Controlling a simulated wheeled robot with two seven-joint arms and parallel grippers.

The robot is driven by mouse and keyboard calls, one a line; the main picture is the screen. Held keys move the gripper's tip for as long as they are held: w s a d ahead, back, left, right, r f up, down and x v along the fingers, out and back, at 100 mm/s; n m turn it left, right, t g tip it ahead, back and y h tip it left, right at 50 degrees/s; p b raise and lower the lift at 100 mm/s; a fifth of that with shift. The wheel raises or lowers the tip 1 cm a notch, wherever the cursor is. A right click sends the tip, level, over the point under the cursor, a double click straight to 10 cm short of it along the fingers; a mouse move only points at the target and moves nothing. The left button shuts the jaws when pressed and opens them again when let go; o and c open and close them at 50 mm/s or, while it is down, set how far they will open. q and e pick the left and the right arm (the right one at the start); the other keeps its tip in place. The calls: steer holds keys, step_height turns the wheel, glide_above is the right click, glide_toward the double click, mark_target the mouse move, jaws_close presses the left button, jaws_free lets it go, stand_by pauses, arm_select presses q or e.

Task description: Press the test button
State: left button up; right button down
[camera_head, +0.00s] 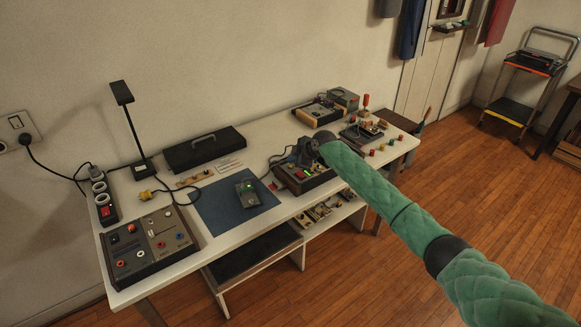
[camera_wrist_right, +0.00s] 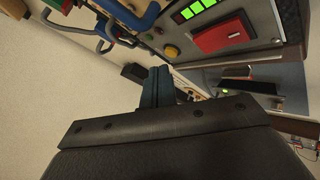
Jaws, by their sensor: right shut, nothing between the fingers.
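A dark device box (camera_head: 306,178) with a green display stands on the white table, partly hidden by my right arm. In the wrist view its panel (camera_wrist_right: 235,50) shows a lit green bar display (camera_wrist_right: 198,8), a red switch (camera_wrist_right: 222,34) and a small round yellow button (camera_wrist_right: 171,52). I cannot read which control is the test button. My right gripper (camera_head: 303,153) is above the back part of this box. Its shut, empty fingers show in the wrist view (camera_wrist_right: 158,80), pointing towards the area near the yellow button; contact cannot be told. My left gripper is out of view.
On the white table (camera_head: 235,236) lie a blue mat (camera_head: 215,212) with a small device (camera_head: 247,192), a control panel (camera_head: 150,245), a black case (camera_head: 204,149) and a lamp (camera_head: 131,125). Blue cable loops (camera_wrist_right: 125,18) run close beside the fingers in the wrist view.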

steer(key=shift+f, duration=0.1)
steer(key=shift+f+b, duration=0.3)
steer(key=shift+b, duration=0.1)
steer(key=shift+f+b, duration=0.3)
steer(key=shift+f, duration=0.1)
stand_by(0.7)
steer(key=shift+r, duration=0.1)
steer(key=shift+r+p, duration=0.35)
steer(key=shift+r, duration=0.35)
steer(key=shift+r+p, duration=1.1)
steer(key=shift+r, duration=1.45)
